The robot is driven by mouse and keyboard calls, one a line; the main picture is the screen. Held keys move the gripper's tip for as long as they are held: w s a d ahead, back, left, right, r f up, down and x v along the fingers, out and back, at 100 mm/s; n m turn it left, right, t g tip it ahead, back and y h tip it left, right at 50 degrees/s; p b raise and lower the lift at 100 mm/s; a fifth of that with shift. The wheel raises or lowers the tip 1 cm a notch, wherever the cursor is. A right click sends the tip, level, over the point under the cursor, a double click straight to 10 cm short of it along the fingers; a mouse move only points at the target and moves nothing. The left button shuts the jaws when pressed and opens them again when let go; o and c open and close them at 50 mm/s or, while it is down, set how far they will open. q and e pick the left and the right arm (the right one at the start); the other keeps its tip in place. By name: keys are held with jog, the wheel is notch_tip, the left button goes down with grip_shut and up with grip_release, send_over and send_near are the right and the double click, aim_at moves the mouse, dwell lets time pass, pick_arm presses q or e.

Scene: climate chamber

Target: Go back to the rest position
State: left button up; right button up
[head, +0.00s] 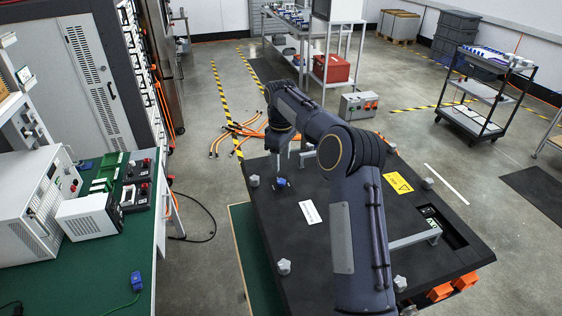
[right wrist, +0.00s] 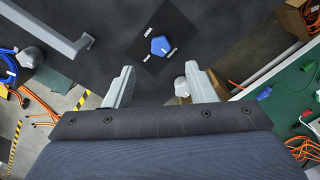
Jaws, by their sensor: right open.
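My right arm reaches in from the lower right of the head view, over a large black panel (head: 375,225). My right gripper (head: 281,160) is above the far left part of the panel. In the right wrist view the two light grey fingers of this gripper (right wrist: 161,82) are spread apart with nothing held between them. A small blue piece (head: 281,183) lies on the panel. In the right wrist view the blue piece (right wrist: 159,46) is five-sided, sits on a dark marked square and is beyond the fingertips. My left gripper is not in view.
Grey knobs (head: 284,267) and a grey handle (head: 414,240) stand up from the panel. A green bench (head: 130,255) with instruments is at the left. Orange cables (head: 228,133) lie on the floor behind. A black cart (head: 484,92) stands far right.

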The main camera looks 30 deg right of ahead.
dwell(0.3)
jog(key=s+a+r+m+t+y, duration=0.15)
jog(key=s+a+r, duration=0.35)
jog(key=s, duration=0.5)
jog(key=s+a+r+m+t, duration=0.25)
jog(key=s+r, duration=0.35)
jog(key=s, duration=0.3)
jog(key=s+a+f+m+y, duration=0.1)
jog(key=s+a+f+m, duration=0.1)
jog(key=s, duration=0.7)
jog(key=s+a+f+m+t+y, duration=0.1)
jog(key=s+a+f+m, duration=0.1)
jog(key=s+a+f, duration=0.3)
jog(key=s+a, duration=0.2)
jog(key=s, duration=0.2)
jog(key=shift+s+a+t, duration=0.15)
jog(key=shift+s+t, duration=0.15)
jog(key=shift+s, duration=0.05)
